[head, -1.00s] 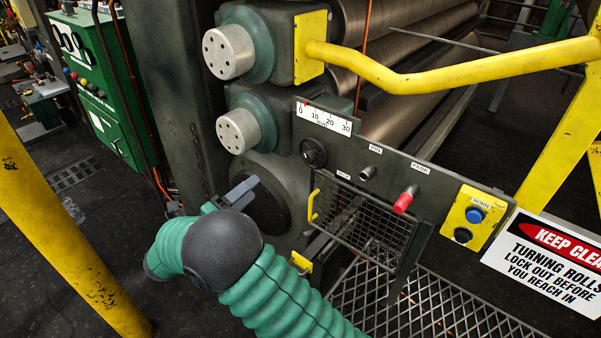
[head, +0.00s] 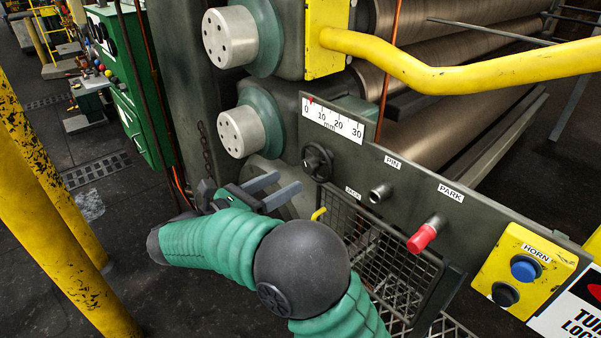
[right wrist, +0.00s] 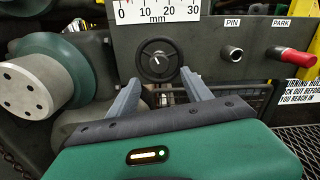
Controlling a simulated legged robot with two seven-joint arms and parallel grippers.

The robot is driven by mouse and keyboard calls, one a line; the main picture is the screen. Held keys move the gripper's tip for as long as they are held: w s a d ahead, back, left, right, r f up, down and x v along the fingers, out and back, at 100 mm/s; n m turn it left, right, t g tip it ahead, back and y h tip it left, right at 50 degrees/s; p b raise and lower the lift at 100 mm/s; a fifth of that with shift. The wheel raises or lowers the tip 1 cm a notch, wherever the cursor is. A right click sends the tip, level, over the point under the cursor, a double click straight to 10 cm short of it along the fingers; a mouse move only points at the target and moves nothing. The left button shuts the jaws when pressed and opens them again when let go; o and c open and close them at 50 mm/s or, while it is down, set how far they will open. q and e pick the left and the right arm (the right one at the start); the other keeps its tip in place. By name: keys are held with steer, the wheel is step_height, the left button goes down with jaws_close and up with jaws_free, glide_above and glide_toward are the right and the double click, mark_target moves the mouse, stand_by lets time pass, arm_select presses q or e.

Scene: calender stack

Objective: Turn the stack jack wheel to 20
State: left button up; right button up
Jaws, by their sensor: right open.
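The stack jack wheel (head: 317,161) is a small black handwheel on the dark panel, below a white mm scale (head: 332,121) marked 0 to 30. A red pointer (head: 311,100) sits near 0. In the right wrist view the wheel (right wrist: 159,60) is straight ahead, just beyond the fingertips. My right gripper (head: 287,185) is open and empty, with its grey fingers left of and slightly below the wheel, apart from it. It also shows in the right wrist view (right wrist: 160,80), its fingers spread below and to either side of the wheel. My left gripper is not in view.
Right of the wheel are a PIN knob (head: 380,193), a red PARK handle (head: 426,234) and a yellow HORN box (head: 524,270). A wire mesh guard (head: 375,240) hangs below the panel. A yellow rail (head: 450,75) crosses above. Steel rolls (head: 440,55) lie behind.

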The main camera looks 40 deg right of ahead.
mark_target(307, 171)
steer(key=d, duration=0.6)
steer(key=shift+w+f, duration=0.15)
steer(key=shift+f, duration=0.15)
steer(key=shift+w+d+r, duration=0.1)
steer(key=shift+d, duration=0.3)
steer(key=shift+a+r, duration=0.35)
steer(key=shift+a, duration=0.45)
steer(key=shift+d+f, duration=0.1)
steer(key=shift+d, duration=0.35)
steer(key=shift+c, duration=0.5)
steer(key=shift+d+f, duration=0.2)
steer(key=shift+d, duration=0.35)
steer(key=c, duration=0.5)
steer(key=shift+c, duration=1.1)
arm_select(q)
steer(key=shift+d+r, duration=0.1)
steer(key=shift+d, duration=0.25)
arm_select(e)
steer(key=shift+w+a, duration=0.1)
steer(key=shift+a, duration=0.15)
jaws_close()
